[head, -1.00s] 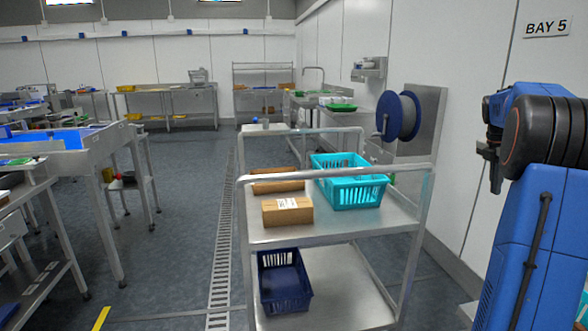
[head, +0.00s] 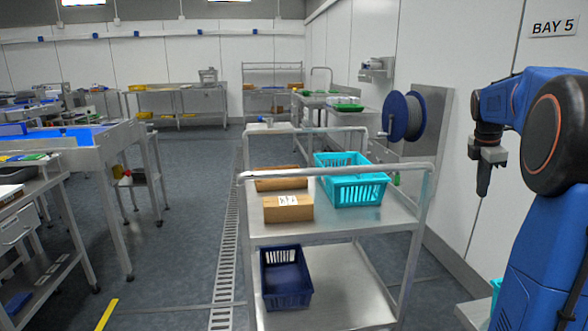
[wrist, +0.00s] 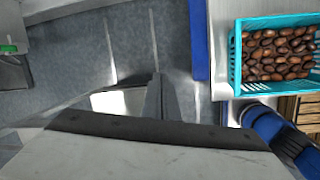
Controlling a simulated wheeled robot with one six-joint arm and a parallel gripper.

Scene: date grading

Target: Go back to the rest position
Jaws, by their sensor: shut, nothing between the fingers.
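My gripper (head: 484,180) hangs at the right of the head view, below the blue arm, pointing down in front of the white wall. Its fingers are together and hold nothing. In the wrist view the gripper (wrist: 158,95) shows from behind its dark body edge, over grey floor. It touches no object in either view.
A steel cart (head: 375,222) stands ahead with a turquoise basket (head: 358,190), cardboard boxes (head: 288,208) and a dark blue basket (head: 285,280) below. A turquoise crate of dates (wrist: 237,62) shows in the wrist view. Floor left of the cart (head: 180,245) is clear.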

